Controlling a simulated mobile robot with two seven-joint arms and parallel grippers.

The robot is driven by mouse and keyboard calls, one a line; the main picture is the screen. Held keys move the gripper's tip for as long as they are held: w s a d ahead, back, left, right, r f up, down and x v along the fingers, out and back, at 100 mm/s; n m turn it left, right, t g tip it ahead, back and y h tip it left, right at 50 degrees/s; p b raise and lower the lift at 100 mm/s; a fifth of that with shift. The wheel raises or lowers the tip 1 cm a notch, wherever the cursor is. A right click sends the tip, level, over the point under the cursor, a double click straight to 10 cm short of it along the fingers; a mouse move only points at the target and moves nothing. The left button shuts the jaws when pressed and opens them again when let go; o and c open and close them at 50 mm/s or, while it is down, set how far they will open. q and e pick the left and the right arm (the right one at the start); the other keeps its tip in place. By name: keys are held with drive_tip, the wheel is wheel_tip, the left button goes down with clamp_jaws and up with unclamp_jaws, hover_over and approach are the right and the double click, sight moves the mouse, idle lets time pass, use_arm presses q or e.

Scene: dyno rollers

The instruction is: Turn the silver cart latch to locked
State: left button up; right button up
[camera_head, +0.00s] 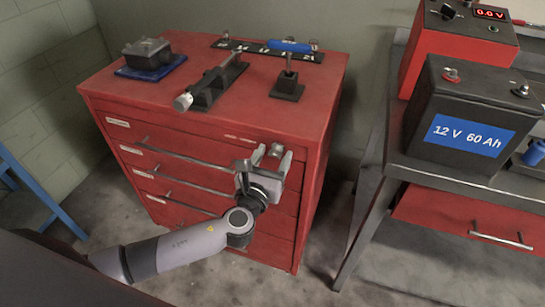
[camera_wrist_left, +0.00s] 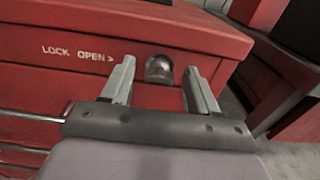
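The silver latch (camera_wrist_left: 159,69) is a round knob on the upper right of the red cart's front, beside the white words LOCK and OPEN. It also shows in the head view (camera_head: 275,150), just beyond my gripper. The red cart (camera_head: 130,100) has several drawers. My left gripper (camera_head: 264,160) is at the cart's top right front corner. In the left wrist view its two fingers (camera_wrist_left: 157,80) are spread apart, one on each side of the knob, with gaps between. Whether the fingertips reach the knob's depth is unclear. My right gripper is not in view.
A bench at right holds a 12 V battery (camera_head: 470,125) and a red meter box (camera_head: 455,45).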

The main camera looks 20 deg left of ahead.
use_arm(q)
drive_tip(key=c, duration=1)
drive_tip(key=shift+n, duration=0.4)
drive_tip(key=n+b, duration=0.2)
drive_tip(key=n, duration=0.1)
drive_tip(key=shift+a+f+n, duration=0.1)
drive_tip(key=shift+f+n, duration=0.05)
drive_tip(key=shift+n, duration=0.25)
drive_tip(key=n+b, duration=0.2)
drive_tip(key=n, duration=0.3)
drive_tip(key=shift+b, duration=0.35)
drive_tip(key=n+b, duration=0.1)
drive_tip(key=n, duration=0.3)
drive_tip(key=shift+a+f, duration=0.1)
drive_tip(key=shift+n+b, duration=0.35)
drive_tip(key=shift+n, duration=1.75)
